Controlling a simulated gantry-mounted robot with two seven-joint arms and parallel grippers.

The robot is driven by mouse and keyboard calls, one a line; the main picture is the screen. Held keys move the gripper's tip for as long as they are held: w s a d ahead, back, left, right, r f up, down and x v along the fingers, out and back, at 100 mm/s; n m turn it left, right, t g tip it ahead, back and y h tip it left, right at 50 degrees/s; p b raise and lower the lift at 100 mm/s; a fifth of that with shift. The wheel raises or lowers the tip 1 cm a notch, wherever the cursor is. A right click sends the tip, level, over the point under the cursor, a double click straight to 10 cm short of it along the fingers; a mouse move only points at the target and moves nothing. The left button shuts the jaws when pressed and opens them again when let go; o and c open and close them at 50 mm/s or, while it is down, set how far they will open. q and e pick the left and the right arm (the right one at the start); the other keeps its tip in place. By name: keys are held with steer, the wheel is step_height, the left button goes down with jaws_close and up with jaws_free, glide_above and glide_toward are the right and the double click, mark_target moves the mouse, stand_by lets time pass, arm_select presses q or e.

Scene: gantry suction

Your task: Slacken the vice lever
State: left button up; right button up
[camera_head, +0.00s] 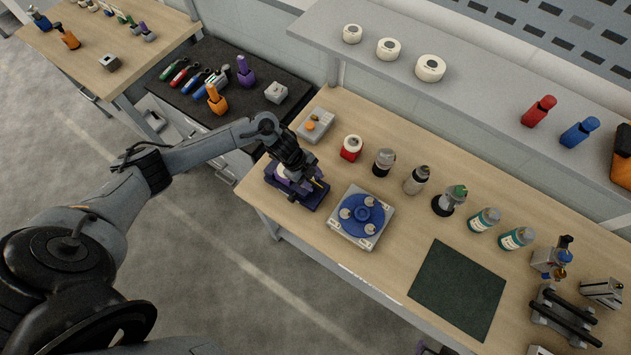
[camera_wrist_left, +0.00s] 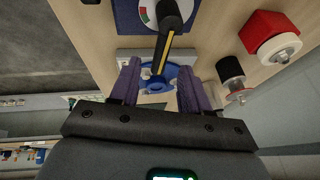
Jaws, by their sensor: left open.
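The vice (camera_head: 313,198) is a dark blue block near the left front edge of the wooden bench, partly hidden by my left gripper (camera_head: 296,177). In the left wrist view its blue base (camera_wrist_left: 128,14) carries a red, white and green dial (camera_wrist_left: 146,14). The vice lever (camera_wrist_left: 165,42), black with a yellow stripe, runs from a black round hub down to between the purple fingers. My left gripper (camera_wrist_left: 160,68) is open, one finger on each side of the lever's end. Gaps show between lever and fingers; contact cannot be told. My right gripper is out of view.
A white plate with a blue round fixture (camera_head: 362,213) stands just right of the vice. A red-based roll (camera_head: 351,149), a grey box (camera_head: 316,125) and several bottles stand behind. A dark green mat (camera_head: 458,288) lies clear to the right.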

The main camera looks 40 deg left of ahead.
arm_select(q)
steer(key=v, duration=0.8)
